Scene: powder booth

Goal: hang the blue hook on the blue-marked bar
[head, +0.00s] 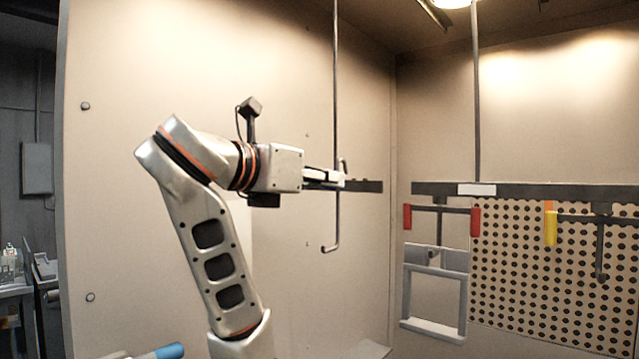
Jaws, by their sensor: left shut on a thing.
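My left gripper (334,179) is shut on a thin grey metal hook (337,225) in the middle of the head view. The hook's rod hangs down below the fingers and bends to the left at its lower end. A short upper end shows just above the fingers. No blue shows on the hook. A dark bar (365,186) is behind and right of the fingertips; whether the hook touches it I cannot tell. No blue mark shows on any bar. My right gripper is not in view.
A dark rail (540,190) at right carries a red-ended bar (443,209) with a grey frame (433,290) below it. A yellow-marked bar (585,218) has a dark hook (600,265). A perforated panel (530,290) stands behind. A blue-ended cylinder (165,352) is lower left.

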